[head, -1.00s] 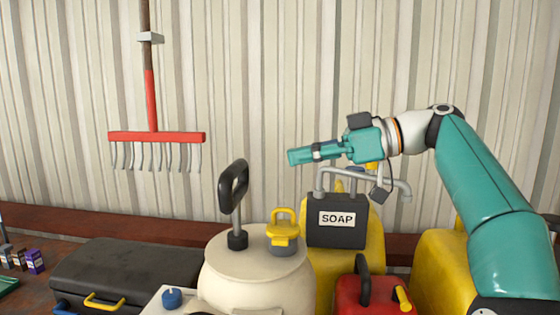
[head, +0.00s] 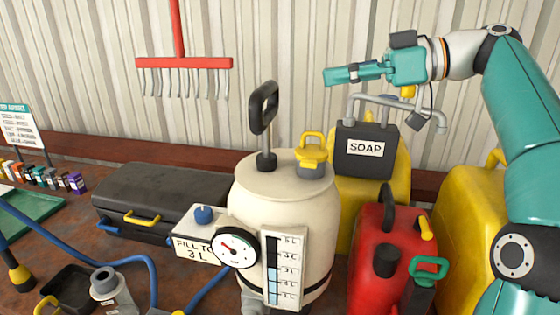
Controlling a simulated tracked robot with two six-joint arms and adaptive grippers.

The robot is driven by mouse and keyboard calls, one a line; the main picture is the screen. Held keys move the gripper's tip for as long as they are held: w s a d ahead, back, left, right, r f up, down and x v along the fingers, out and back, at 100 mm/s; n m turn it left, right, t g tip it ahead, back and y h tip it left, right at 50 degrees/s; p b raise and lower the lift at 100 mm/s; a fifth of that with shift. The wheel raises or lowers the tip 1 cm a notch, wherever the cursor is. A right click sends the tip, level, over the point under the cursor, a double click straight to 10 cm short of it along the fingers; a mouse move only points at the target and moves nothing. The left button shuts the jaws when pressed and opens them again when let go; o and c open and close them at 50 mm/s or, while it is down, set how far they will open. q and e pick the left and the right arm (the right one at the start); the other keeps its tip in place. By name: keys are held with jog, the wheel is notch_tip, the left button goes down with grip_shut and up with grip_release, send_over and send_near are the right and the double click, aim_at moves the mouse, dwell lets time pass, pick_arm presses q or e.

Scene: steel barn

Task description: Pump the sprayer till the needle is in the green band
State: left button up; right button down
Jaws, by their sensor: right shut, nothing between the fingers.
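The sprayer is a cream tank (head: 290,205) standing upright in the middle. Its black pump handle (head: 264,105) stands up on a grey rod above the lid. A round gauge (head: 236,248) is on its front left; red shows on the left of the dial, and the needle's exact reading is too small to tell. A level scale (head: 284,268) is beside it. A yellow cap (head: 311,150) sits on the lid. My right gripper (head: 326,76) is shut and empty, pointing left, to the right of the pump handle and apart from it. My left gripper is out of view.
A yellow container with a SOAP label (head: 365,149) and silver pipe stands behind right. A red can (head: 380,220) is at right. A black case (head: 160,195), a FILL TO 3 L card (head: 193,248) and a blue hose (head: 95,257) lie left.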

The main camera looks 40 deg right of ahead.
aim_at(265, 104)
dwell(0.4)
notch_tip(265, 104, up, 6)
jog(key=p, duration=0.5)
jog(key=shift+w+d+r, duration=0.15)
jog(key=shift+w+d, duration=0.1)
jog(key=shift+w, duration=0.05)
jog(key=shift+s, duration=0.1)
jog(key=w+a+f+b, duration=0.2)
jog(key=w+a+f, duration=0.4)
jog(key=w, duration=0.1)
jog(key=shift+w+a+f, duration=0.2)
